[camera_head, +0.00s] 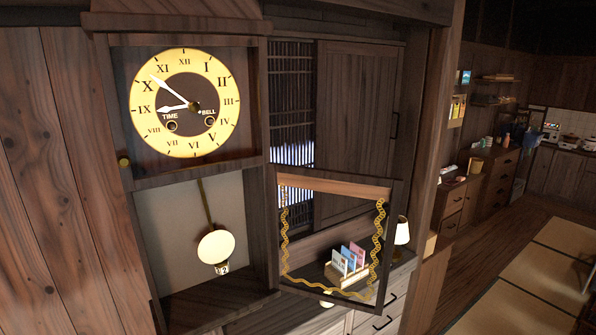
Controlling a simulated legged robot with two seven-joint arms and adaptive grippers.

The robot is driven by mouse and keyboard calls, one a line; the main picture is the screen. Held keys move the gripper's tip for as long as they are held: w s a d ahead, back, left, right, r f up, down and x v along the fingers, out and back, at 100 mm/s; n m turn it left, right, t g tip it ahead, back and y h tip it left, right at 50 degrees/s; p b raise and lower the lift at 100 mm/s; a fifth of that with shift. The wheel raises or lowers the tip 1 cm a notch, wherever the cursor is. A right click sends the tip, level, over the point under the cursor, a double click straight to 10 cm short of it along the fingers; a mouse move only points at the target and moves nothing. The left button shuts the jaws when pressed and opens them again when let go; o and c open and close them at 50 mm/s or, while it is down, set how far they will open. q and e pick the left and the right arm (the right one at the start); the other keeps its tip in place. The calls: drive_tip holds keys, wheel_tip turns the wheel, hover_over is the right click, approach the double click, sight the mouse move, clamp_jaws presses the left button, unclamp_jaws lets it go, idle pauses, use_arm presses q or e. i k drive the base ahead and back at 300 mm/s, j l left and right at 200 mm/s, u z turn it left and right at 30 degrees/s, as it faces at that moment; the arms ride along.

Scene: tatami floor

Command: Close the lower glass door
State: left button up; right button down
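A wooden wall clock with a yellow dial (185,102) fills the left of the head view. Below the dial is an open case with a pale back, where a round pendulum (216,247) hangs. The lower glass door (334,188) stands open, swung out to the right of this case. It has a dark wood frame and gold wavy trim along its sides and bottom. I see through its glass. Neither of my grippers is in view.
Behind the door stand a cabinet with drawers (388,310), a holder with cards (346,268) and a small lamp (401,231). A wooden post (432,130) rises right of the door. Open floor with tatami mats (520,305) lies at right.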

sight(382, 189)
drive_tip(key=i+l+u, duration=0.1)
drive_tip(key=u, duration=0.35)
drive_tip(key=l+u, duration=0.25)
drive_tip(key=u, duration=0.15)
drive_tip(key=i+l+u, duration=0.1)
drive_tip(key=u, duration=0.35)
drive_tip(key=l+u, duration=0.3)
drive_tip(key=u, duration=0.15)
drive_tip(key=l+u, duration=0.2)
drive_tip(key=u, duration=0.2)
